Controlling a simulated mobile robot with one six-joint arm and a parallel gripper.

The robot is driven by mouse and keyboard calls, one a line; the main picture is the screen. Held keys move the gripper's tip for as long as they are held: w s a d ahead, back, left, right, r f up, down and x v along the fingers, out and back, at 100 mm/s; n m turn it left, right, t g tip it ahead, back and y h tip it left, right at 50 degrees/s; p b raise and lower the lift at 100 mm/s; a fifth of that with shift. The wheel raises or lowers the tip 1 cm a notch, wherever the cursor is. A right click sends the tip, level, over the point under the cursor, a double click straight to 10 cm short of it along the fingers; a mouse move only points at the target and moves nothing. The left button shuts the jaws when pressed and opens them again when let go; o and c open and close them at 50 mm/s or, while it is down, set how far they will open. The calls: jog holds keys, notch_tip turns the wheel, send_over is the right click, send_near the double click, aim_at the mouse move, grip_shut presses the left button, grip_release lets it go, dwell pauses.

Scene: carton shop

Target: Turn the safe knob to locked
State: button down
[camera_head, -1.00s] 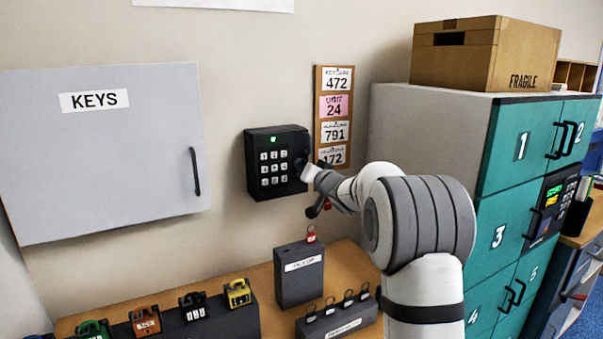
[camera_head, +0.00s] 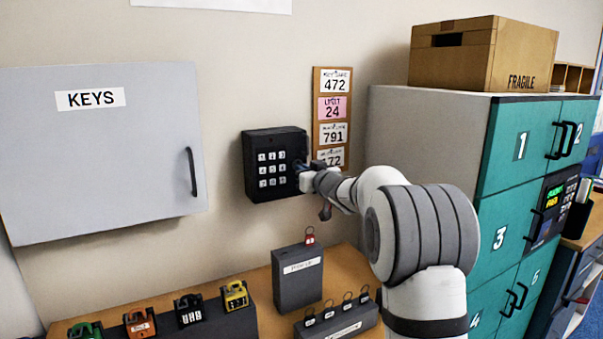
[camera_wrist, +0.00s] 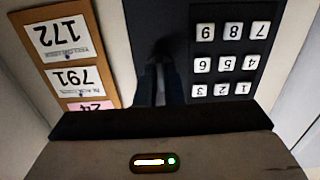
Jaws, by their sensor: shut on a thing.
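The safe is a small black wall box (camera_head: 262,150) with a white-button keypad on its face. In the wrist view the same box (camera_wrist: 235,95) appears upside down, with its keypad at the right. My gripper (camera_head: 303,170) is at the right side of the box's face, beside the keypad. In the wrist view my dark gripper fingers (camera_wrist: 160,85) are closed around the dark knob (camera_wrist: 165,48), which they partly hide. The knob's pointer and any locked mark cannot be made out.
A number board (camera_head: 331,105) hangs just right of the safe. A grey KEYS cabinet (camera_head: 100,160) is at the left, and teal lockers (camera_head: 515,180) stand at the right. Padlocks (camera_head: 190,310) and a grey box (camera_head: 297,277) occupy the bench below.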

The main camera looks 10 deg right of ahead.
jog(key=shift+r, duration=0.45)
jog(key=c, duration=1.8)
grip_release()
jog(key=shift+s, duration=0.15)
jog(key=shift+o, duration=1.3)
jog(key=shift+f, duration=0.25)
jog(key=b+v, duration=0.1)
jog(key=v, duration=0.6)
jog(key=shift+s+d, duration=0.15)
jog(key=shift+s, duration=0.15)
